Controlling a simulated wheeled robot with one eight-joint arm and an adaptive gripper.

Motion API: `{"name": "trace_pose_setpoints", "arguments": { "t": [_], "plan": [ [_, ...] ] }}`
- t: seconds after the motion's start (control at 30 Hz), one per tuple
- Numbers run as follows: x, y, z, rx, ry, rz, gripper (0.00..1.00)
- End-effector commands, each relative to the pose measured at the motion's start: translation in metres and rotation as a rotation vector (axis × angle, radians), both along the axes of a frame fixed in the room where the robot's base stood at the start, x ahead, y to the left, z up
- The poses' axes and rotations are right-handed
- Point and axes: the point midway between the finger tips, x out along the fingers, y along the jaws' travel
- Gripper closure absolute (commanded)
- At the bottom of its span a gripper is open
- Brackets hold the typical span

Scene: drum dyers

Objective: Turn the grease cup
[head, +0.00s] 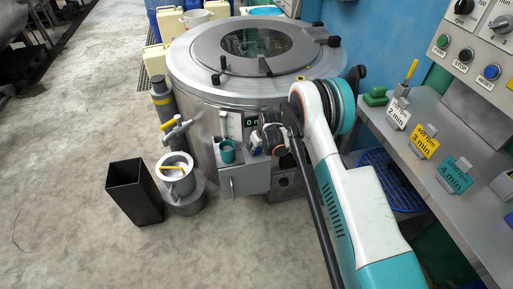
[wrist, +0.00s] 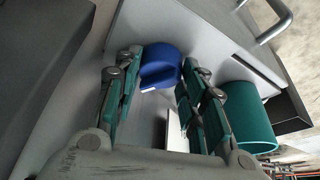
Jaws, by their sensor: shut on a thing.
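A blue round cap with a raised bar across it, seemingly the grease cup (wrist: 160,66), sits on the grey metal box at the front of the drum machine. In the wrist view it lies between the two teal-padded fingers of my gripper (wrist: 163,68), which are shut on it. The far side of the cap is hidden. In the head view my gripper (head: 262,143) is at the top of the box, and its fingertips are hard to make out.
A teal cup (head: 227,153) stands on the same box close beside my gripper; it also shows in the wrist view (wrist: 247,118). The steel drum (head: 197,76) rises behind. A black bin (head: 134,192) and white bucket (head: 177,182) stand left. A shelf with time tags is right.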

Motion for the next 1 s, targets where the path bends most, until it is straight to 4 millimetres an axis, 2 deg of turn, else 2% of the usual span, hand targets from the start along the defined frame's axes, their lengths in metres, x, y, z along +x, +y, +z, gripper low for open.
{"name": "trace_pose_setpoints", "arguments": {
  "t": [0.7,1.0],
  "plan": [
    [-0.0011,0.0038,-0.0003,-0.003,-0.001,-0.678,0.86],
    [-0.0010,0.0049,-0.0002,-0.003,0.000,-0.917,0.86]
  ]
}}
